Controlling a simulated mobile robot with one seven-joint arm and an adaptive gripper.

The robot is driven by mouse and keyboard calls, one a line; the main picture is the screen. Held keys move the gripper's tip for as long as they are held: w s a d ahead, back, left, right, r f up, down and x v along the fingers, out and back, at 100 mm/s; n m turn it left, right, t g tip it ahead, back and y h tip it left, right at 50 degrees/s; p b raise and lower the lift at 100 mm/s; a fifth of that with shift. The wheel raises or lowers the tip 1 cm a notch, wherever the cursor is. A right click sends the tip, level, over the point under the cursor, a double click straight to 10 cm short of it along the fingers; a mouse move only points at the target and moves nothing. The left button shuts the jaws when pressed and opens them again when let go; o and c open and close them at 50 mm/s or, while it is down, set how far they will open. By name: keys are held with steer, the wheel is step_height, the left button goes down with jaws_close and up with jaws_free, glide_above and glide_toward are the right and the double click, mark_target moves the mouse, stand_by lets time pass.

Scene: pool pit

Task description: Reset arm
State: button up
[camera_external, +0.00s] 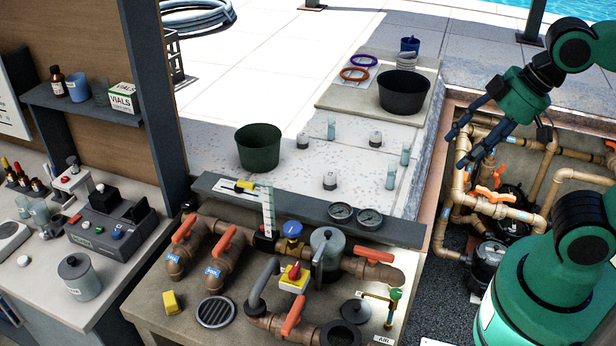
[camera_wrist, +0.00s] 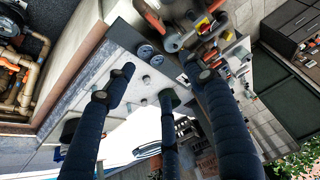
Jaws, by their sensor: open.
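My green arm comes in from the right in the external view. My gripper (camera_external: 469,143), with dark blue fingers, hangs above the pit at the right, clear of the stone ledge. Its fingers are spread and nothing is between them. In the wrist view my gripper (camera_wrist: 155,90) shows several long dark fingers apart from one another, with the ledge and the pipe bench beyond. No object touches the fingers in either view.
Below my gripper lie copper pipes (camera_external: 455,215) with orange valves and black pumps (camera_external: 487,262). A pipe bench (camera_external: 150,325) with gauges stands left of the pit. A green bucket (camera_external: 258,148), small vials and a black tub (camera_external: 403,92) stand beyond. Open paving lies behind.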

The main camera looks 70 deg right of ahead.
step_height(320, 180, down, 8)
steer(key=b, duration=0.7)
steer(key=shift+f+b, duration=0.2)
steer(key=shift+b, duration=0.2)
steer(key=shift+f, duration=0.1)
stand_by(0.8)
step_height(320, 180, down, 9)
steer(key=b, duration=0.9)
steer(key=shift+f, duration=0.15)
stand_by(0.7)
